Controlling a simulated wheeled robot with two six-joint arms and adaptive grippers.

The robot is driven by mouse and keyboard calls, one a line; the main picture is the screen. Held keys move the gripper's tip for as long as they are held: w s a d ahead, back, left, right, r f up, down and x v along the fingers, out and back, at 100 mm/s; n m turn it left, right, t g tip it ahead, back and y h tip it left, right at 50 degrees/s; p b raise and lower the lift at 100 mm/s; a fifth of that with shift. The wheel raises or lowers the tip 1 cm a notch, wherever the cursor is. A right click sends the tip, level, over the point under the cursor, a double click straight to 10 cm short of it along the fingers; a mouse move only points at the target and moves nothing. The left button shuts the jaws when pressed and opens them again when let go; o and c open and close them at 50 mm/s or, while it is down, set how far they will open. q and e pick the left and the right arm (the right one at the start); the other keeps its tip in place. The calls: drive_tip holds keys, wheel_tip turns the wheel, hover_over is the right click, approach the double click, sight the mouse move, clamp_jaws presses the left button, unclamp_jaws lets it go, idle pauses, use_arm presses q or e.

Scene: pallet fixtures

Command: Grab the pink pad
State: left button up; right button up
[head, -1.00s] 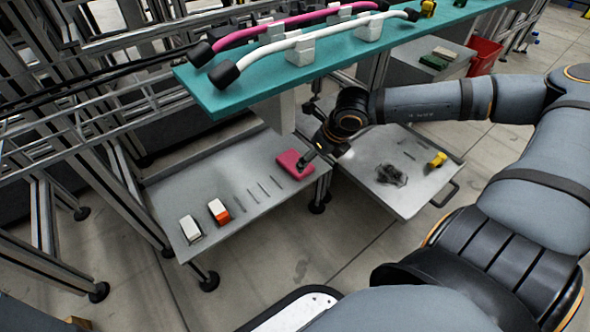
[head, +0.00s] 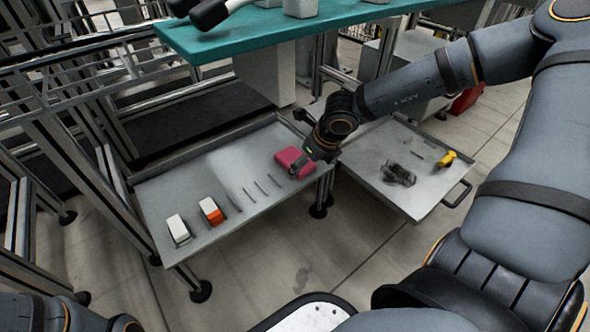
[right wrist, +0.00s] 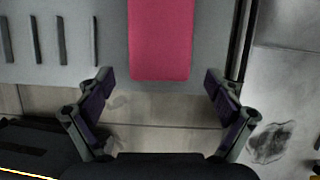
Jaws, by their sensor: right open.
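The pink pad (head: 294,160) lies on the grey metal tray table (head: 148,196), near its right end. It also shows in the right wrist view (right wrist: 161,38) at the top middle, as a flat pink rectangle. My right gripper (head: 303,166) is at the pad's near right side in the head view and hides part of it. In the right wrist view the right gripper (right wrist: 158,88) is open, with its two fingers spread wider than the pad. The pad lies ahead of the fingertips, with nothing between them but floor beyond.
On the same table are a white block (head: 177,229), an orange-and-white block (head: 210,211) and several thin dark strips. A teal shelf (head: 230,38) overhangs behind. A second tray (head: 372,168) at right holds a yellow item (head: 447,157) and a dark tangled item (head: 398,174).

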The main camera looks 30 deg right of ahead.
drive_tip(key=shift+w+f, duration=0.2)
drive_tip(key=shift+f, duration=0.25)
drive_tip(key=c, duration=0.9)
